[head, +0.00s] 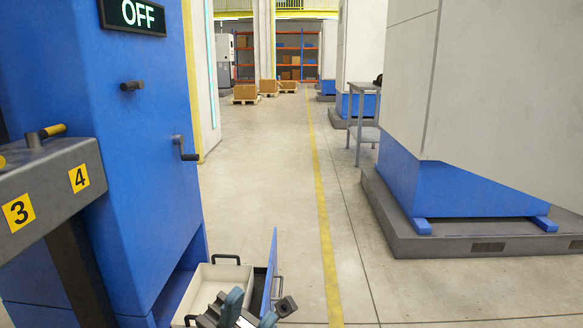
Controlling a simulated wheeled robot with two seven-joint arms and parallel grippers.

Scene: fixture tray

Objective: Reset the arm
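Most of the hand and arm is cut off by the frame edge. The gripper covers part of the tray, so I cannot tell whether they touch. My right gripper is not in view.
A blue machine (150,200) with an "OFF" sign (132,14) stands at left. A grey ledge (45,190) carries labels 3 and 4. A blue door (270,265) stands open beside the tray. The floor (280,180) is clear; a large machine (465,185) stands at right.

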